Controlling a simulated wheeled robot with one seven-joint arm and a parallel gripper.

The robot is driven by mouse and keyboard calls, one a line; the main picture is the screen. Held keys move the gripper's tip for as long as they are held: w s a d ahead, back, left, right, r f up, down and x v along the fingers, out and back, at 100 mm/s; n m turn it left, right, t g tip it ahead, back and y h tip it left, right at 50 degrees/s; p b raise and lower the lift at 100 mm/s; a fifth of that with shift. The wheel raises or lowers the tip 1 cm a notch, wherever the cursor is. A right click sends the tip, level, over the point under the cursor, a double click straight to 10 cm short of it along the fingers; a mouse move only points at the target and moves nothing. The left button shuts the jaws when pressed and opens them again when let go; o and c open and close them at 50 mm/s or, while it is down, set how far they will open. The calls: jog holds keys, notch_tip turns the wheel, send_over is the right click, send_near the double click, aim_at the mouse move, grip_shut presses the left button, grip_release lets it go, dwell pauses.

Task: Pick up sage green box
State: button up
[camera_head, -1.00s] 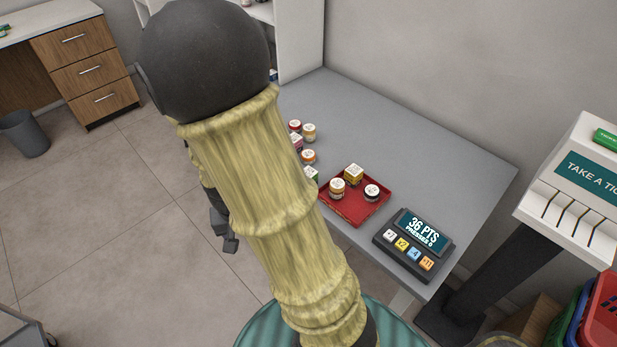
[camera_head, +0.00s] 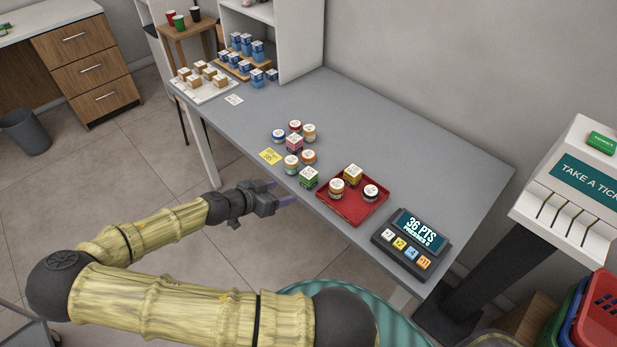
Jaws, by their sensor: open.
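A small green box (camera_head: 309,179) with a pale top stands on the grey counter, just left of the red tray (camera_head: 357,217). Whether its green is sage is hard to tell at this size. My gripper (camera_head: 283,194) is open and empty, off the counter's front edge, to the left of and slightly below the green box in the picture. It points right, and nothing is between its fingers.
A round greenish jar (camera_head: 291,164), a pink box (camera_head: 294,143) and several other jars stand close behind the green box. A yellow card (camera_head: 271,156) lies beside them. The tray holds two jars and a yellow box (camera_head: 353,174). A points keypad (camera_head: 412,244) is at right.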

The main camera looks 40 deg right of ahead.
aim_at(307, 174)
jog(key=shift+w+r+t+h, duration=0.6)
jog(key=shift+w+r, duration=0.5)
jog(key=p+x, duration=0.3)
jog(key=x, duration=0.8)
jog(key=shift+d+f, duration=0.2)
jog(key=shift+d, duration=0.1)
jog(key=shift+d+f, duration=0.15)
jog(key=shift+s+f+p+x, duration=0.1)
jog(key=shift+f+p+x, duration=0.2)
jog(key=shift+x, duration=0.6)
jog(key=shift+s+f+p+x, duration=0.1)
jog(key=shift+p+x, duration=0.3)
jog(key=shift+x, duration=0.5)
jog(key=shift+s+f+p+x, duration=0.15)
jog(key=shift+p+x, duration=0.2)
jog(key=shift+x, duration=0.5)
jog(key=shift+w+a, duration=0.1)
jog(key=shift+a, duration=0.1)
